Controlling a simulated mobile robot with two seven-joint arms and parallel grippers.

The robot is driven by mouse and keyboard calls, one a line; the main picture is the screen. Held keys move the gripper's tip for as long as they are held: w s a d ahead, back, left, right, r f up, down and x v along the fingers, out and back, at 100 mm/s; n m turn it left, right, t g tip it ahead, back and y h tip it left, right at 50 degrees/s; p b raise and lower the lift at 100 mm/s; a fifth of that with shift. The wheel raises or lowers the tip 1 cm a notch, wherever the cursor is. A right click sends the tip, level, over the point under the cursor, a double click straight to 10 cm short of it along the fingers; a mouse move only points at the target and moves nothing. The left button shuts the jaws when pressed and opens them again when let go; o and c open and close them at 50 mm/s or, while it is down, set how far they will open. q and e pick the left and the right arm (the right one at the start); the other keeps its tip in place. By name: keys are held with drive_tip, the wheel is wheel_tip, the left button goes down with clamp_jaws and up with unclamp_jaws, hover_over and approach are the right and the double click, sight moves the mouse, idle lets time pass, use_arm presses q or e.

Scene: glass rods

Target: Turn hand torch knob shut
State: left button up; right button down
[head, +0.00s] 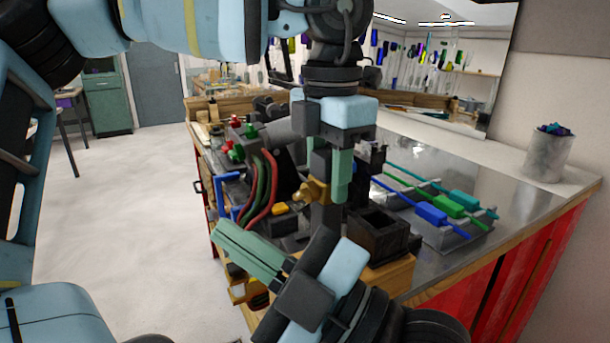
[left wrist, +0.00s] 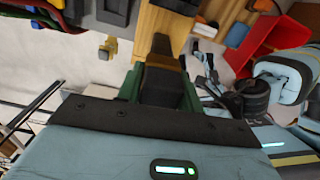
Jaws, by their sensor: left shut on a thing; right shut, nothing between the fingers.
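My left gripper (head: 338,188) comes down from above with green fingers. It is shut on a dark grey upright body (head: 323,216), which looks like the hand torch. The same dark body shows between the green fingers in the left wrist view (left wrist: 164,82). A brass knob (head: 314,192) sits at the left side of the dark body in the head view. A brass piece with a grey block (left wrist: 108,47) shows left of the fingers in the left wrist view. My right gripper (head: 226,234) is shut and empty, low in front, its green fingers pointing up and left, apart from the knob.
Red and green hoses (head: 262,188) loop at left of the dark body. A black square holder (head: 378,236) stands at right on the bench. Blue and green rods (head: 432,212) lie on grey rests farther right.

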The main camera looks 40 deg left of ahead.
drive_tip(key=r+m+t+h, duration=0.1)
drive_tip(key=m+h, duration=0.2)
drive_tip(key=m+t+h, duration=0.5)
drive_tip(key=m+t, duration=0.2)
drive_tip(key=m, duration=0.5)
approach(301, 193)
drive_tip(key=s+r, duration=0.2)
drive_tip(key=shift+m+t, duration=0.7)
drive_tip(key=w+x, duration=0.1)
drive_tip(key=x, duration=0.8)
drive_tip(key=shift+h, duration=0.3)
drive_tip(key=shift+w+d+f, duration=0.1)
drive_tip(key=shift+f, duration=0.3)
drive_tip(key=shift+d+f+y, duration=0.2)
drive_tip(key=shift+f+y, duration=0.15)
drive_tip(key=shift+y, duration=0.55)
drive_tip(key=y, duration=0.1)
drive_tip(key=f+t+y, duration=0.1)
drive_tip(key=y, duration=0.1)
drive_tip(key=t+y, duration=0.1)
drive_tip(key=shift+s+d+f+y, duration=0.2)
drive_tip(key=shift+s+d+y, duration=0.05)
drive_tip(key=shift+d+y, duration=0.15)
drive_tip(key=shift+f, duration=0.15)
